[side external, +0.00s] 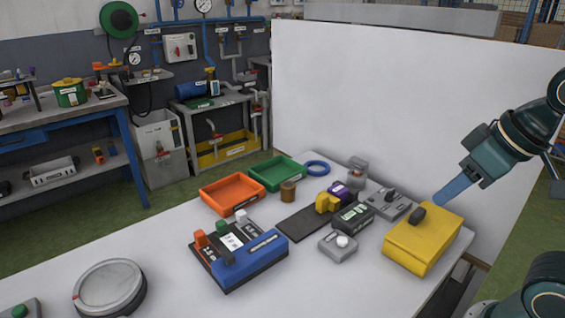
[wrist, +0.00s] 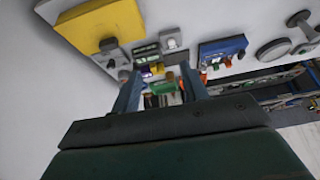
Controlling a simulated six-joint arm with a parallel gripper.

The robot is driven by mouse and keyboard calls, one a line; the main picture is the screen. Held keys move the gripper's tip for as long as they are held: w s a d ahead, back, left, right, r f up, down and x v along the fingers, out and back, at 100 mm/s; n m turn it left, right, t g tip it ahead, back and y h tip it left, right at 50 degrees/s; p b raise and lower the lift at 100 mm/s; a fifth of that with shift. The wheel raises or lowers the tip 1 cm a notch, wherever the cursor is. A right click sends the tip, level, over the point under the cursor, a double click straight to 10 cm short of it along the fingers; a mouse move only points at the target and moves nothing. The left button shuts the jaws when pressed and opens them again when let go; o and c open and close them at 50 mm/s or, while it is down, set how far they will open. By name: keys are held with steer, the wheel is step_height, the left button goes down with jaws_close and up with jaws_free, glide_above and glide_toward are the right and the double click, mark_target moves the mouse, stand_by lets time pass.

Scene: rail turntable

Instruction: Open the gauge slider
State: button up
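No part is clearly readable as the gauge slider. Candidates are the dark box with a pale green label or display (side external: 352,217), the grey unit with a dark lever (side external: 389,203), and the yellow box (side external: 422,243) with a black knob (side external: 417,215). The yellow box also shows at the upper left of the wrist view (wrist: 88,25), and the dark box right of it (wrist: 147,50). My gripper (side external: 450,192) hangs above the far side of the yellow box, apparently clear of it. In the wrist view, my two blue fingers (wrist: 160,88) stand apart with nothing visibly held.
A grey box with a white knob (side external: 337,245) stands left of the yellow box. A blue box with coloured tabs (side external: 262,258), a round grey disc (side external: 108,288), an orange tray (side external: 232,194) and a green tray (side external: 276,173) lie further left. A white panel (side external: 400,110) stands behind.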

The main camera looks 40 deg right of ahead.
steer(key=w+r+m+g, duration=0.2)
steer(key=w+m, duration=0.3)
steer(key=w, duration=0.3)
steer(key=m+g, duration=0.4)
steer(key=m, duration=0.9)
glide_above(323, 196)
step_height(323, 196, down, 10)
steer(key=shift+r, duration=0.2)
step_height(323, 196, down, 14)
steer(key=shift+r, duration=0.1)
steer(key=shift+c, duration=0.2)
jaws_close()
